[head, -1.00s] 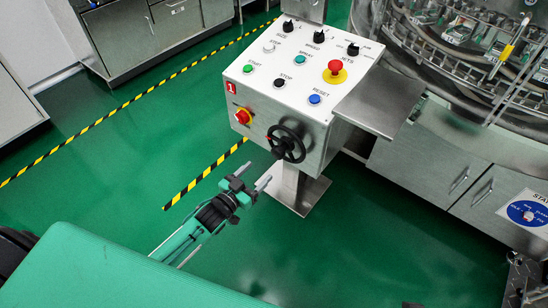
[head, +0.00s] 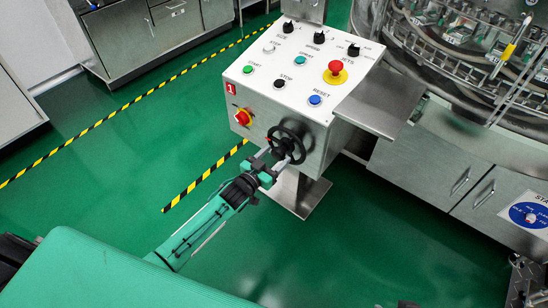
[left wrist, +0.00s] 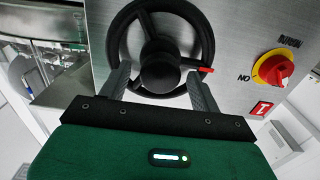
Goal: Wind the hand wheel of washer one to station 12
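My left gripper (head: 274,158) is at the wheel. In the left wrist view its two fingers (left wrist: 160,84) are apart, one on each side of the hub, overlapping the lower rim. I cannot tell whether they touch it. The blue station dial (head: 528,213) is at the far right, its reading too small.
The panel carries several buttons and knobs, with a red emergency stop (head: 336,68) on top. The rotary switch (head: 242,117) sits close to the wheel. A steel shelf (head: 380,105) juts out right of the box. Green floor (head: 110,160) is clear to the left.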

